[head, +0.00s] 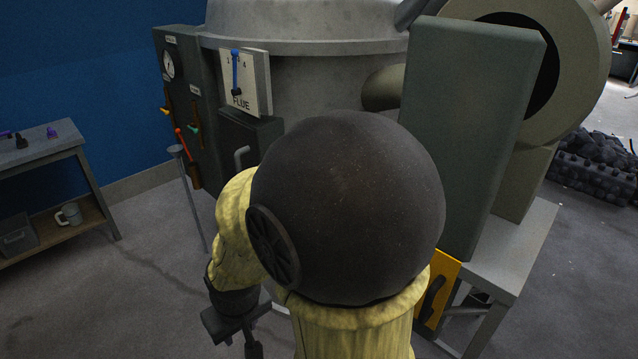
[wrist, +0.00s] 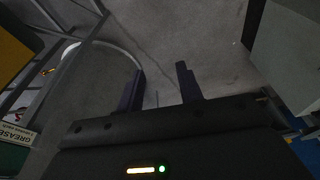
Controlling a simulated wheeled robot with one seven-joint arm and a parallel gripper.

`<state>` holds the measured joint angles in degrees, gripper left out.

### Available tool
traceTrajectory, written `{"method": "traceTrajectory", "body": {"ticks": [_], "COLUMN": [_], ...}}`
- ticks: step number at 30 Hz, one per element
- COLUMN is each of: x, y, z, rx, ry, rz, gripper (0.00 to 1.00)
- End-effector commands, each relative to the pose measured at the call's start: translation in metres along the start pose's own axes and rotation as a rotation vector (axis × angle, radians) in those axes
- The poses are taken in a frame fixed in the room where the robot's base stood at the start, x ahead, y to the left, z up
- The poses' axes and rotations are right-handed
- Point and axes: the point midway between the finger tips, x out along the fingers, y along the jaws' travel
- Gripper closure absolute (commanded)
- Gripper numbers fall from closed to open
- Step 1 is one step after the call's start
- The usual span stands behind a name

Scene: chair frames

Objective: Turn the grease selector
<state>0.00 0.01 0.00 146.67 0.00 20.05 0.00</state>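A pale plate lettered GREASE (wrist: 16,134) shows at the lower left edge of the wrist view, cut off by the frame, with a green surface below it. I cannot make out the grease selector's knob or pointer in either view. My gripper (wrist: 160,80) has its two dark fingers apart, with only grey floor between them. In the head view my gripper (head: 238,328) hangs low at the bottom, left of my arm, its fingertips unclear. It is apart from the GREASE plate.
A FLUE dial (head: 237,82) with a blue pointer sits on the large grey vessel (head: 300,75). A panel with coloured levers (head: 190,110) stands left of it. A yellow plate (head: 450,273) with a dark handle is right of my arm. A workbench (head: 45,140) stands far left, with open floor between.

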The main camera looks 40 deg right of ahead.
Motion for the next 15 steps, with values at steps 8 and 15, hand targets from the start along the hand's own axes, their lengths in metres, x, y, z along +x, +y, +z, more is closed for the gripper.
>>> {"method": "traceTrajectory", "body": {"ticks": [8, 15], "x": [0.001, 0.016], "y": [0.001, 0.025], "z": [-0.006, -0.063], "rx": [0.025, 0.306], "ry": [0.011, 0.135], "rz": [-0.005, 0.007], "gripper": [0.47, 0.47]}}
